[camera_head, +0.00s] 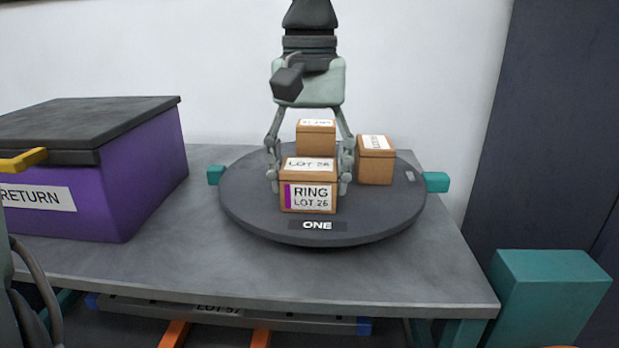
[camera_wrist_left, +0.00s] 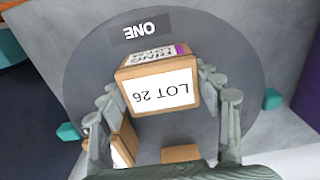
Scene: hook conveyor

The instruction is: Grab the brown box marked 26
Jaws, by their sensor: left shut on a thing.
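The brown box marked RING LOT 26 (camera_head: 309,197) sits at the front of the dark round turntable (camera_head: 250,215), behind the label ONE. Its top label LOT 26 also shows in the left wrist view (camera_wrist_left: 158,92). My left gripper (camera_head: 309,183) comes down from above and is shut on this box, with one finger at each side. The box looks upright; I cannot tell whether it is lifted off the turntable. My right gripper is not in view.
Two other brown boxes stand on the turntable, one behind (camera_head: 316,137) and one at right (camera_head: 375,166). A purple RETURN bin (camera_head: 90,205) with a dark lid stands at left. The grey table (camera_head: 200,270) is clear in front. A teal block (camera_head: 545,300) is at right.

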